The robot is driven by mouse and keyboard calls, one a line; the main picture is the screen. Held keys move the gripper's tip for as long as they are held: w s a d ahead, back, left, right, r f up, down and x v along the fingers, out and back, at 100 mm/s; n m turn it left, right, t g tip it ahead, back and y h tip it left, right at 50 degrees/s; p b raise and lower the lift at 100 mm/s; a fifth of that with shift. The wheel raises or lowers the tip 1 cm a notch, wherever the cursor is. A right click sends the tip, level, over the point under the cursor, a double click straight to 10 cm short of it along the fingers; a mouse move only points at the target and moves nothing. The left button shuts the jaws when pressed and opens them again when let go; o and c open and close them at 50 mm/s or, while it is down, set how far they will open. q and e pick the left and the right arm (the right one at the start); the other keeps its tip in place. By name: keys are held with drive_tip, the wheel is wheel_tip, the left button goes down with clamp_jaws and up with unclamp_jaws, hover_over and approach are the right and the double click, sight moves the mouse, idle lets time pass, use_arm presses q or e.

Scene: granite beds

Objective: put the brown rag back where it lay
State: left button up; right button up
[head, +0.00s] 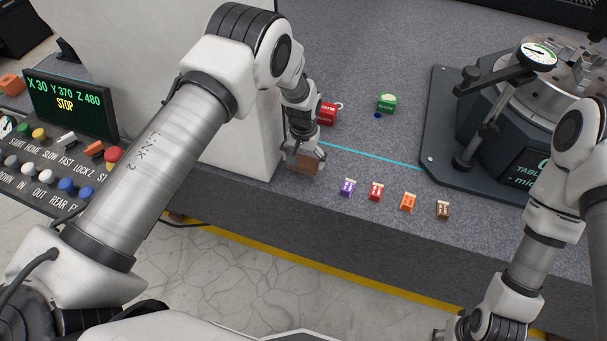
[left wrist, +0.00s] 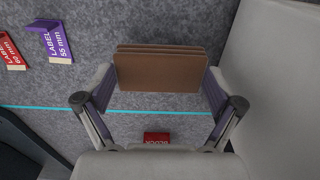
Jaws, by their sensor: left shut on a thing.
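The brown rag (head: 304,164) is a folded, layered rectangle. My left gripper (head: 303,158) is shut on it, by the foot of the pale column and near the front edge of the granite bed. In the left wrist view the rag (left wrist: 160,70) lies between the two fingertips of the left gripper (left wrist: 160,85), over grey granite. I cannot tell whether the rag touches the granite. My right arm comes in at the right; its gripper is not visible.
A cyan line (head: 370,154) crosses the granite bed (head: 330,215). Purple (head: 347,187), red (head: 375,191), orange (head: 408,202) and brown (head: 442,209) labels stand near the front edge. A red block (head: 327,114) and green block (head: 386,102) lie behind. A rotary table (head: 490,130) fills the right.

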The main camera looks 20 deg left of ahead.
sight(303, 162)
use_arm(q)
drive_tip(key=f+b, duration=0.1)
drive_tip(key=f, duration=0.2)
drive_tip(key=shift+s+b, duration=0.2)
drive_tip(key=shift+b, duration=0.15)
drive_tip(key=shift+w, duration=0.1)
drive_tip(key=shift+f, duration=0.2)
drive_tip(key=o, duration=0.7)
drive_tip(key=shift+r, duration=0.15)
drive_tip(key=shift+r, duration=0.3)
wheel_tip(303, 162, up, 12)
drive_tip(key=shift+f+b, duration=0.25)
drive_tip(key=shift+b, duration=0.5)
